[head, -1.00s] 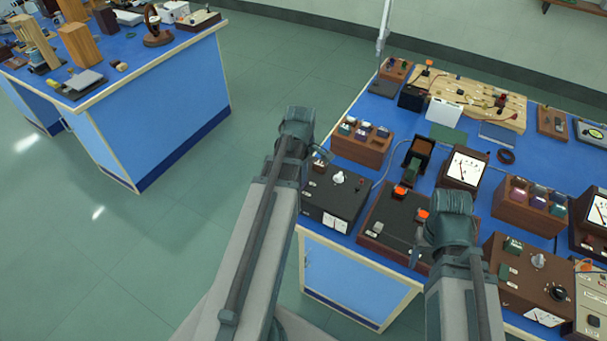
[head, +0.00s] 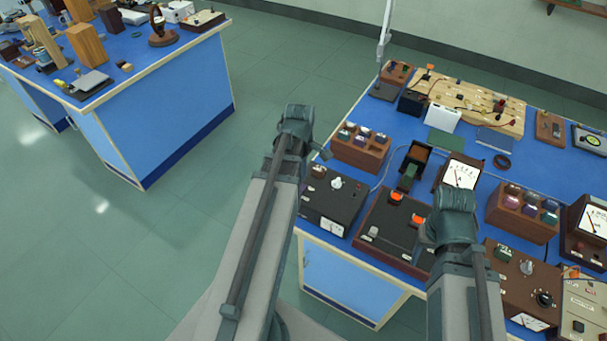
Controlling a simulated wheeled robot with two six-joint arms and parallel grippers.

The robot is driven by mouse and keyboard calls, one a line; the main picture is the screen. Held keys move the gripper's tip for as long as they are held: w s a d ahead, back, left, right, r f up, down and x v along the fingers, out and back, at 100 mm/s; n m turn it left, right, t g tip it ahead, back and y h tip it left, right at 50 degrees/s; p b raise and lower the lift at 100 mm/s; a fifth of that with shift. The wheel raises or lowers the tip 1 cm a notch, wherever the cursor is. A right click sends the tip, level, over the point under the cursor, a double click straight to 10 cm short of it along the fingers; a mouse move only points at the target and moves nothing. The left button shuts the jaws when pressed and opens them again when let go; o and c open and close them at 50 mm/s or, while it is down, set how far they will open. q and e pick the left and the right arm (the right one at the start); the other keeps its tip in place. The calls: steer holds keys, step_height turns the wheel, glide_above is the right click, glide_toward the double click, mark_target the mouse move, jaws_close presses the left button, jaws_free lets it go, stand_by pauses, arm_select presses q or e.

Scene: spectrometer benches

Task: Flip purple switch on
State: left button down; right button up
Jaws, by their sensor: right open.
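A wooden switch box (head: 508,222) with several coloured switches stands at the right of the bench, and a purple switch (head: 513,202) sits at its left front. Whether that switch is on or off is too small to tell. A similar wooden switch box (head: 357,155) stands at the left of the bench. My right gripper (head: 450,215) is at the far end of my right arm, left of the right-hand switch box and apart from it in the picture. It is open and its fingertips are mostly hidden.
A dark box with orange knobs (head: 396,197), a box with a white knob (head: 330,205), and a dial meter (head: 462,172) crowd the blue bench. A brown control box (head: 515,290) is at the lower right. Open floor (head: 270,75) separates another bench (head: 180,90).

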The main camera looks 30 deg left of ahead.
mark_target(303, 187)
arm_select(q)
step_height(303, 187, up, 10)
steer(key=p, duration=0.8)
steer(key=shift+w+a+f, duration=0.15)
steer(key=shift+w+f, duration=0.05)
arm_select(e)
step_height(303, 187, up, 10)
steer(key=shift+f, duration=0.2)
arm_select(q)
steer(key=shift+f, duration=0.1)
arm_select(e)
steer(key=shift+a+f, duration=0.1)
arm_select(q)
steer(key=s+d+f+m+b, duration=0.2)
steer(key=d+m, duration=0.5)
steer(key=d, duration=0.2)
steer(key=s+d+f+m+b, duration=0.2)
steer(key=s+d+m, duration=0.1)
steer(key=d+m, duration=0.4)
steer(key=s+d+f+m+g+y+b, duration=0.1)
steer(key=s+d+f+m+b, duration=0.1)
steer(key=d+m, duration=0.6)
steer(key=s+d, duration=0.1)
steer(key=d, duration=0.3)
steer(key=shift+d+f+b, duration=0.3)
steer(key=shift+f+b, duration=0.1)
arm_select(e)
step_height(303, 187, down, 7)
arm_select(q)
steer(key=shift+w, duration=0.1)
